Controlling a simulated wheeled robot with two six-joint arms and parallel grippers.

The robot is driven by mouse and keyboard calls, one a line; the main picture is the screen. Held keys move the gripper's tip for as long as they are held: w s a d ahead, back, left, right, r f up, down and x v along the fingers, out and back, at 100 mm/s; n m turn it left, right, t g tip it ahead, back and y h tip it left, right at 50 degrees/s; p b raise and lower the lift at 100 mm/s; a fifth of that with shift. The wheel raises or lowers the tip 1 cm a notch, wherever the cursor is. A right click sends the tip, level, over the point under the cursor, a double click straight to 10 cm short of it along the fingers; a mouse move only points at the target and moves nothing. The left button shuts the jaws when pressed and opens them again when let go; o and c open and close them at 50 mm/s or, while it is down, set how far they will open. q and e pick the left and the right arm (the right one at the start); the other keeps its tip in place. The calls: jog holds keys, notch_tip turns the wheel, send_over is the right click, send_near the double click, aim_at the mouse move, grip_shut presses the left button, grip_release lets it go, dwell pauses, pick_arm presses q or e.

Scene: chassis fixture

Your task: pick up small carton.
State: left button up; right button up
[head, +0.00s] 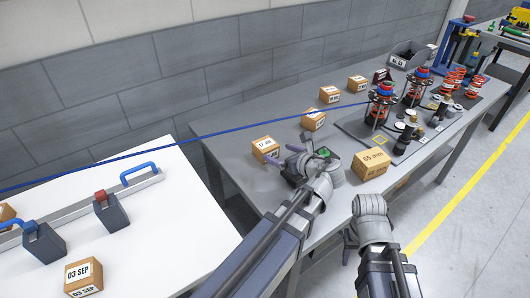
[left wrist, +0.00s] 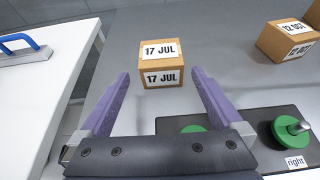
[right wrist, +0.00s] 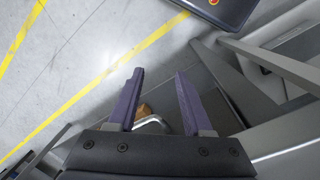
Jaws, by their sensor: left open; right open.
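A small brown carton labelled 17 JUL (head: 265,151) stands on the grey table near its left end. In the left wrist view this carton (left wrist: 161,58) sits upright just beyond and between the fingertips. My left gripper (head: 281,155) is open and empty beside it, with no visible contact. Other small cartons stand along the table's back, one (head: 313,121) reading 12 OCT in the left wrist view (left wrist: 289,40). A 65 mm carton (head: 370,163) lies at the front edge. My right gripper (right wrist: 160,75) is open and empty over the floor side; its fingers are mostly hidden in the head view.
A white table (head: 150,240) at left holds a 03 SEP carton (head: 83,277) and a rail with blue handles (head: 138,173). A plate with green discs (left wrist: 200,128) lies under my left gripper. Spring assemblies (head: 380,105) stand farther right. A grey wall runs behind.

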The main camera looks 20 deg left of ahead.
aim_at(271, 150)
pick_arm(q)
jog(key=b+x, duration=0.2)
jog(key=x, duration=0.3)
jog(key=shift+w+a+f, duration=0.1)
jog(key=shift+a, duration=0.05)
jog(key=shift+w+a+f, duration=0.15)
jog(key=shift+w+a, duration=0.2)
jog(key=shift+a, duration=0.2)
jog(key=shift+a, duration=0.1)
jog(key=x, duration=0.1)
jog(key=b+x, duration=0.1)
jog(key=x, duration=0.3)
jog(key=shift+w+a+r+b, duration=0.1)
jog(key=shift+w+r+b, duration=0.15)
jog(key=shift+b, duration=0.15)
jog(key=shift+s, duration=0.1)
jog(key=shift+c, duration=0.2)
jog(key=c, duration=1.4)
jog(key=shift+r, duration=0.1)
notch_tip(271, 150, up, 10)
jog(key=p, duration=1)
